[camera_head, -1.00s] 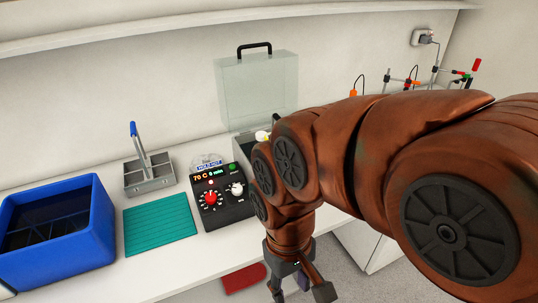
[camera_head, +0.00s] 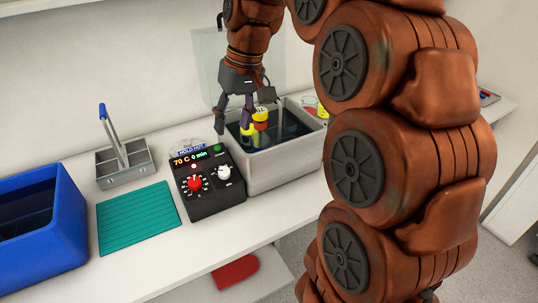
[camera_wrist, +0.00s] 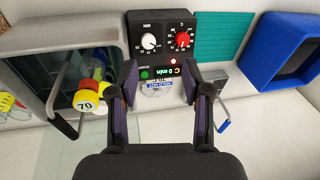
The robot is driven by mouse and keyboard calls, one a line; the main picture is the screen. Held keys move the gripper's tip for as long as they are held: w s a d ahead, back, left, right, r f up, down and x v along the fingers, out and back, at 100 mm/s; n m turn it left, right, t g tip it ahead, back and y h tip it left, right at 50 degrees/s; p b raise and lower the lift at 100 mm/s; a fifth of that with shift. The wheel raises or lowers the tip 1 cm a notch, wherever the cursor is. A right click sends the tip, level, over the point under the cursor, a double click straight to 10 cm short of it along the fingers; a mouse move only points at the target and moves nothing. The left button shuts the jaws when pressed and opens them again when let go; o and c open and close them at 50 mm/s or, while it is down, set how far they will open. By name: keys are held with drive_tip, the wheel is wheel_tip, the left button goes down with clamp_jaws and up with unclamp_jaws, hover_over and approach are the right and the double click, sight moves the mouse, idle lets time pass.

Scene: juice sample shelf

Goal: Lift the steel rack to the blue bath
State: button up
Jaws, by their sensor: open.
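The grey hot bath (camera_head: 270,170) holds dark water and bottles with yellow and red caps (camera_head: 260,115). The blue bath (camera_head: 45,245) is at the far left, with dark water inside. A grey rack with a blue-topped handle (camera_head: 122,165) stands empty on the counter. My gripper (camera_head: 240,117) is open and empty above the grey bath's left end; in the wrist view its fingers (camera_wrist: 161,78) are apart, right of the handle.
A black control box (camera_head: 208,185) reading 70 C and 0 min stands against the grey bath's left side. A green mat (camera_head: 138,218) lies bare between box and blue bath. A clear upright panel (camera_head: 205,60) stands behind the grey bath. A red item (camera_head: 236,271) lies below the counter edge.

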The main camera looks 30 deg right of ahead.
drive_tip(key=w+d+t+b, duration=0.1)
drive_tip(key=w+d+b, duration=0.1)
drive_tip(key=d, duration=0.4)
drive_tip(key=w+d+r+t+b, duration=0.1)
drive_tip(key=w+d+b, duration=0.1)
drive_tip(key=w+d, duration=0.2)
drive_tip(key=w+d+m+t+b, duration=0.1)
drive_tip(key=w+d+b, duration=0.1)
drive_tip(key=d, duration=0.5)
drive_tip(key=shift+w+d+r+b, duration=0.15)
drive_tip(key=shift+w+d+r, duration=0.05)
drive_tip(key=shift+w, duration=0.2)
drive_tip(key=shift+w+d+r+b, duration=0.15)
drive_tip(key=shift+w+d+r, duration=0.05)
drive_tip(key=shift+w, duration=0.2)
drive_tip(key=shift+w+d+f+b, duration=0.2)
drive_tip(key=shift+w+f+b, duration=0.15)
drive_tip(key=shift+f, duration=0.3)
drive_tip(key=shift+w+d+f+b, duration=0.2)
drive_tip(key=shift+w+f, duration=0.1)
drive_tip(key=shift+f, duration=0.3)
drive_tip(key=shift+p+x, duration=0.4)
drive_tip(key=shift+x, duration=2.05)
drive_tip(key=shift+r, duration=0.1)
drive_tip(key=shift+c, duration=0.5)
clamp_jaws()
